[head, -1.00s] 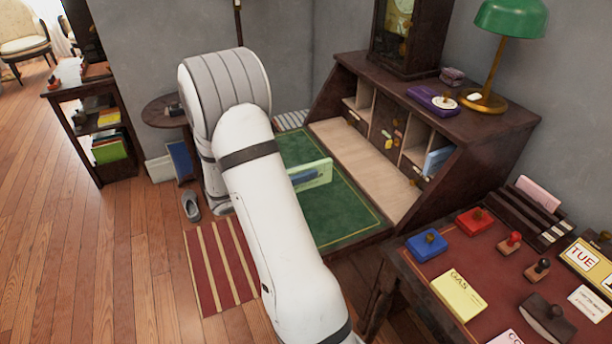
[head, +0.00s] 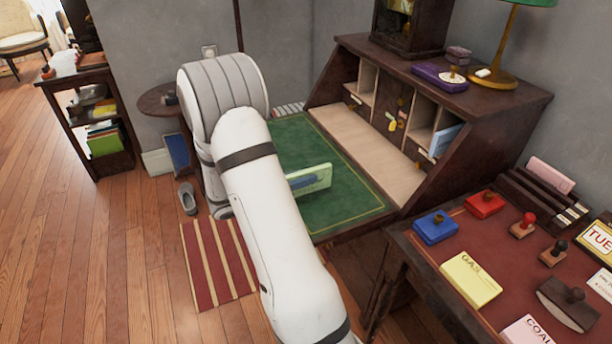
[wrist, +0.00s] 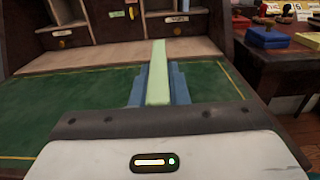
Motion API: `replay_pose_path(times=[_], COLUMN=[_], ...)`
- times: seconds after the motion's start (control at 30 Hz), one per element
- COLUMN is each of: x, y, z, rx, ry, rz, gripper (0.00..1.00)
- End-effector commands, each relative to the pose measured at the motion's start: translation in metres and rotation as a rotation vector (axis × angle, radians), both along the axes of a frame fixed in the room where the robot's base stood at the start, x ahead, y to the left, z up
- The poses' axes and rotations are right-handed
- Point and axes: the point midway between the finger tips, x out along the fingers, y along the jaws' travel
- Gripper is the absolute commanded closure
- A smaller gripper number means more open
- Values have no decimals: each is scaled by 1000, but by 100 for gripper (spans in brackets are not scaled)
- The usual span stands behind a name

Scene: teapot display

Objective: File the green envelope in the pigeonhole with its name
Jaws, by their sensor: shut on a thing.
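The green envelope (head: 318,178) is pale green and stands on edge above the green writing surface (head: 345,205) of the desk. My gripper (head: 303,181) is shut on it, and my arm partly hides the grip in the head view. In the wrist view the envelope (wrist: 158,75) points away from me between the blue fingers (wrist: 158,88) of my gripper. The pigeonholes (head: 425,115) stand beyond it in the dark desk, with small labels below them. The right one holds a light blue envelope (head: 444,140). The label names are too small to read.
A clock and a green lamp (head: 500,50) stand on the desk top. The pale shelf (head: 370,150) before the pigeonholes is clear.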

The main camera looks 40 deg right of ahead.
Motion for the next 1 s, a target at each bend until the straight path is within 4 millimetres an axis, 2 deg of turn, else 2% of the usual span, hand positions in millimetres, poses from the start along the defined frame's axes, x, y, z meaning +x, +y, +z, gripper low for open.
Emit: replay_pose_path(times=[0.1,0.37,0.4,0.7,1.0], x=[0,0,0,0,1], y=[0,0,0,-1,4], z=[-7,-6,-6,-6,-6], rx=[0,0,0,0,0], ry=[0,-1,-1,-1,0], rz=[0,-1,-1,-1,0], gripper=[100,100,85,60,60])
